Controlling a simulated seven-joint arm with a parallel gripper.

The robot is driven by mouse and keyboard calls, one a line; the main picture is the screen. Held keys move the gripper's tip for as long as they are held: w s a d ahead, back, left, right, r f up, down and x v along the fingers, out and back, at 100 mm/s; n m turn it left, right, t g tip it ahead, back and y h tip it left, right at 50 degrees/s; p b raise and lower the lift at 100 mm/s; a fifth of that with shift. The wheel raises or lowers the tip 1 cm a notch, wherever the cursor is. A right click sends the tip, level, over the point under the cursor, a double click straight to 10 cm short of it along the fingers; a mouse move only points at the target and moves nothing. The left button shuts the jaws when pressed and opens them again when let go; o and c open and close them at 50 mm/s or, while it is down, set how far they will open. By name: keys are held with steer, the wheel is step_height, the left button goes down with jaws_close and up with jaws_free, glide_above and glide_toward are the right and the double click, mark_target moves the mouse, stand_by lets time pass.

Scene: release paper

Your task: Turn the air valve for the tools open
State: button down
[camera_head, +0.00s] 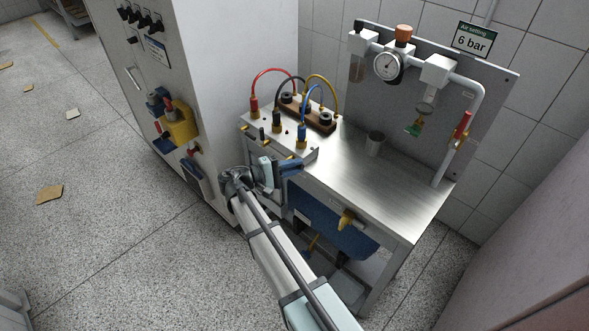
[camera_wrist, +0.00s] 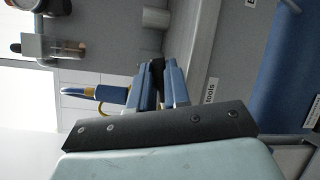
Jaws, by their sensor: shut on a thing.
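My gripper (camera_head: 290,167) is at the front edge of the metal valve box (camera_head: 268,146) on the steel bench. Its blue fingers also show in the wrist view (camera_wrist: 160,82), closed on a small dark part. That part sits beside a label (camera_wrist: 211,91) reading "tools", and I take it for the handle of the tools air valve; the fingers and gripper body hide most of it, so its angle cannot be told. A blue hose fitting with a brass collar (camera_head: 302,140) stands on the box just above my gripper; it shows left of the fingers in the wrist view (camera_wrist: 108,93).
Red, yellow and blue hoses loop behind the box. A pressure gauge (camera_head: 388,67), a pipe with a red lever (camera_head: 463,125) and a "6 bar" sign (camera_head: 472,41) are at the back. A tall cabinet (camera_head: 225,70) is close left.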

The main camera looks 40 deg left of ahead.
steer(key=shift+a+r+n+t+y, duration=0.55)
steer(key=shift+a+n+t, duration=0.4)
steer(key=shift+n, duration=1.8)
steer(key=shift+a+r+n+t+y, duration=0.5)
steer(key=shift+n+t, duration=0.6)
steer(key=shift+n, duration=1.6)
steer(key=shift+a+r+n+t+y, duration=0.5)
steer(key=shift+a+n+t, duration=0.5)
steer(key=shift+n, duration=1.75)
steer(key=shift+f, duration=0.1)
steer(key=c, duration=1.1)
jaws_free()
steer(key=v, duration=1.3)
steer(key=shift+s+f, duration=0.25)
steer(key=shift+s, duration=0.05)
